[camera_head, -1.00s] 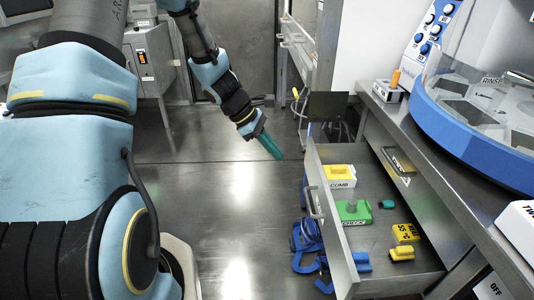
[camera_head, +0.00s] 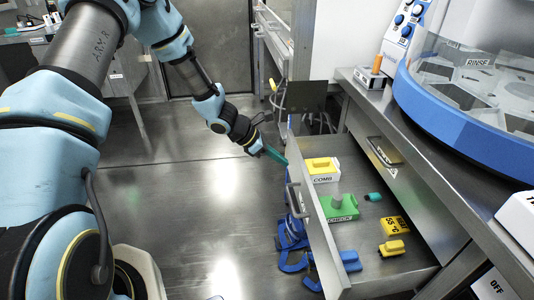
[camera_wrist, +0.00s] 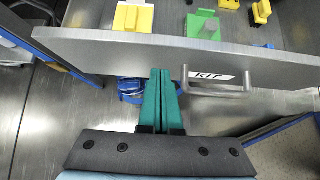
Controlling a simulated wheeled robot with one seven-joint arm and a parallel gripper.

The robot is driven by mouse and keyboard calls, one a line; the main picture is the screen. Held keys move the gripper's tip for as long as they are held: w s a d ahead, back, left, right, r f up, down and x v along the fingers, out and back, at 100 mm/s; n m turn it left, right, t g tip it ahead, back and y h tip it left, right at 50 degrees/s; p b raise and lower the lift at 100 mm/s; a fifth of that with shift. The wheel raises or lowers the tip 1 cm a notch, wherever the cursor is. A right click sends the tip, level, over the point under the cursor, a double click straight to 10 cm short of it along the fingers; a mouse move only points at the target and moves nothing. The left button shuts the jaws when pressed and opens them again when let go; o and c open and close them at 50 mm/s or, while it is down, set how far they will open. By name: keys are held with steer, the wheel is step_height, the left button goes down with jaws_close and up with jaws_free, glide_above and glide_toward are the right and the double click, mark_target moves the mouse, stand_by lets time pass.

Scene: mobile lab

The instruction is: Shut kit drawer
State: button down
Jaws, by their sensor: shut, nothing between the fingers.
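The kit drawer (camera_head: 318,237) stands pulled out from under the bench, with several coloured items inside. In the wrist view its front panel (camera_wrist: 120,50) runs across the picture, with a KIT label and a bar handle (camera_wrist: 218,88); the handle also shows in the head view (camera_head: 297,199). My gripper (camera_head: 285,162) has teal fingers, held together with nothing between them. In the wrist view the fingertips (camera_wrist: 161,72) point at the drawer front, left of the handle. In the head view they are near the drawer's far front corner. I cannot tell whether they touch it.
Inside the drawer are a yellow-topped COMB block (camera_head: 322,169), a green block (camera_head: 340,208) and yellow pieces (camera_head: 393,226). A blue coiled item (camera_head: 290,236) lies on the floor below the drawer front. A blue round RINSE machine (camera_head: 450,110) stands on the bench. The floor at left is clear.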

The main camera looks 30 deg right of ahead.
steer(key=shift+s+d+r, duration=0.1)
steer(key=shift+s+d, duration=0.2)
steer(key=shift+d, duration=0.35)
steer(key=shift+s+d, duration=0.25)
steer(key=shift+d, duration=0.4)
steer(key=s+d+p, duration=0.1)
steer(key=s+d, duration=0.2)
steer(key=d, duration=0.5)
steer(key=s+d+p, duration=0.2)
steer(key=s+d, duration=0.1)
steer(key=d, duration=0.6)
steer(key=shift+s+d, duration=0.15)
steer(key=shift+s, duration=0.25)
